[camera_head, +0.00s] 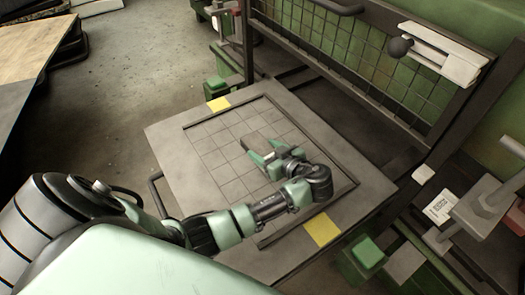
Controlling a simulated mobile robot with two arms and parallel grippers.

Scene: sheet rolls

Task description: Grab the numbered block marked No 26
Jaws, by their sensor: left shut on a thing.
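A small grey-brown block (253,139) is at the left end of my left gripper (258,152), over the gridded plate. The left gripper's green fingers are shut on this block. No number can be read on it, so I cannot tell from this view whether it is No 26. I cannot tell whether the block touches the plate. My left arm reaches in from the lower left across the plate's front edge. My right gripper is not in view.
The grey table (168,140) has a raised dark rim around the grid, with yellow patches (218,104) and (322,229) at opposite edges. The grid left of the gripper is clear. A green-backed machine frame (330,68) stands behind. A wooden table (30,45) is far left.

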